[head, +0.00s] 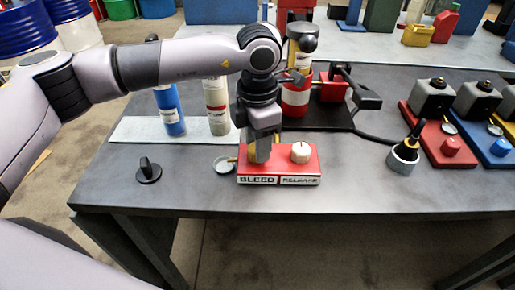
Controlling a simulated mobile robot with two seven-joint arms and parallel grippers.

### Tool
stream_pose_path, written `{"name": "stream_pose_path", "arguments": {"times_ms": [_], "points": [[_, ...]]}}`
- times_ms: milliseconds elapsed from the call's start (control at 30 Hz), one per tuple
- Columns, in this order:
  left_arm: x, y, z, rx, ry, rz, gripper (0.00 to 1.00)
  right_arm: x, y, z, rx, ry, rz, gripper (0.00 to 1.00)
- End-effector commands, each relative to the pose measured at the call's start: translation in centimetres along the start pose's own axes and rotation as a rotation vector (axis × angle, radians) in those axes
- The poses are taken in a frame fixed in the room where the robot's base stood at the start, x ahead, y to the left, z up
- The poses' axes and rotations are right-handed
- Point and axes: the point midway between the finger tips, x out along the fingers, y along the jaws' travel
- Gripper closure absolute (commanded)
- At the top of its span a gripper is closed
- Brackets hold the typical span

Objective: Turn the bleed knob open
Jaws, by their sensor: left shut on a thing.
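A red block (312,165) sits near the front edge of the grey table, with white labels reading BLEED (258,180) and RELEASE (300,181). My left gripper (258,158) points straight down over the BLEED half and is shut on the bleed knob, which the fingers almost wholly hide. A bit of brass shows beside the fingers. How far the knob is turned cannot be seen. A white round knob (300,152) stands on the RELEASE half. My right gripper is not in view.
A small round dish or gauge (225,165) is left of the block. A black knob (148,170) lies further left. Blue (170,112) and white (217,105) bottles and a red-and-white canister (296,100) stand behind. A grey cup (403,158) is right. Table between block and cup is clear.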

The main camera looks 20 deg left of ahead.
Motion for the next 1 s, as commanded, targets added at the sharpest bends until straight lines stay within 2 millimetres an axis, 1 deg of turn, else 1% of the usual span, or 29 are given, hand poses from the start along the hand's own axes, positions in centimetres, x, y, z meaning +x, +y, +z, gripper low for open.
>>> {"name": "stream_pose_path", "arguments": {"times_ms": [33, 300, 700, 1000], "points": [[0.3, 0.0, 0.1, 0.046, -0.003, 0.001, 0.89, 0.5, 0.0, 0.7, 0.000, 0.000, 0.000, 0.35], [0.2, 0.0, 0.1, 0.302, -0.004, 0.002, 0.89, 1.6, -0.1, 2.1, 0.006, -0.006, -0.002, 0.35], [0.1, -0.1, 0.0, 0.676, -0.004, 0.002, 0.89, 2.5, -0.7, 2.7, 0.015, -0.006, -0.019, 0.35], [-0.1, -0.1, 0.0, 0.899, -0.004, 0.003, 0.89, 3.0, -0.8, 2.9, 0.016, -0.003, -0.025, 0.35]]}}
